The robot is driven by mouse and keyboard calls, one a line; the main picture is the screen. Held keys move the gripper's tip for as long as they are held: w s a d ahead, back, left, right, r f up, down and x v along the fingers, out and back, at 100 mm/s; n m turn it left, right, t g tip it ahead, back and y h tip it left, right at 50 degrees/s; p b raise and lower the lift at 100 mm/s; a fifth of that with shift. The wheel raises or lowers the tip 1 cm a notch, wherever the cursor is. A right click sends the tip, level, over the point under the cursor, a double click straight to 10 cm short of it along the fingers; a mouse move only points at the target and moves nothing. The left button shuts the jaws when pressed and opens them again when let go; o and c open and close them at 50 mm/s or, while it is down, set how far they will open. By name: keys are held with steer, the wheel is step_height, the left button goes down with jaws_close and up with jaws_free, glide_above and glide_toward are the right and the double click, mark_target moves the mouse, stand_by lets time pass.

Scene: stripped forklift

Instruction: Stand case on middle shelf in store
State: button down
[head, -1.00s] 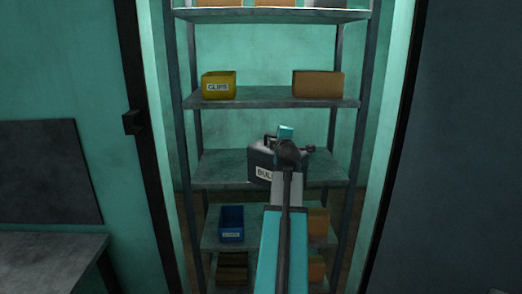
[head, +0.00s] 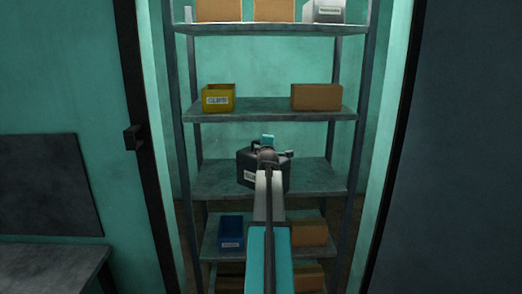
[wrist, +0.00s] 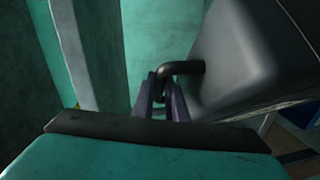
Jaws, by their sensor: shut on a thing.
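A dark grey case (head: 246,160) with a white label on its front is at the middle shelf (head: 318,176) in the head view. My arm covers part of the case and label. My gripper (head: 267,150) is at the top of the case. In the wrist view, my gripper (wrist: 163,105) is shut on the black handle (wrist: 183,68) of the case, whose grey body (wrist: 245,60) fills the upper right. The case looks roughly upright. I cannot tell whether its base touches the shelf.
A yellow bin (head: 218,98) and a brown box (head: 316,97) stand on the shelf above. A blue bin (head: 231,231) and brown box (head: 309,232) are below. Dark uprights (head: 355,110) bound the rack, and a door frame (head: 138,140) stands left. The middle shelf's right part is bare.

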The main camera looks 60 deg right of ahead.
steer(key=shift+w+d+r, duration=0.15)
steer(key=shift+w+d, duration=0.2)
steer(key=shift+w, duration=0.25)
steer(key=shift+w+d+p, duration=0.3)
steer(key=shift+w+p, duration=0.05)
steer(key=shift+w, duration=0.05)
steer(key=shift+w+f, duration=0.1)
steer(key=shift+f, duration=0.1)
steer(key=shift+f+p, duration=0.7)
steer(key=shift+f, duration=1.1)
steer(key=c, duration=1.8)
jaws_free()
steer(key=shift+o, duration=0.2)
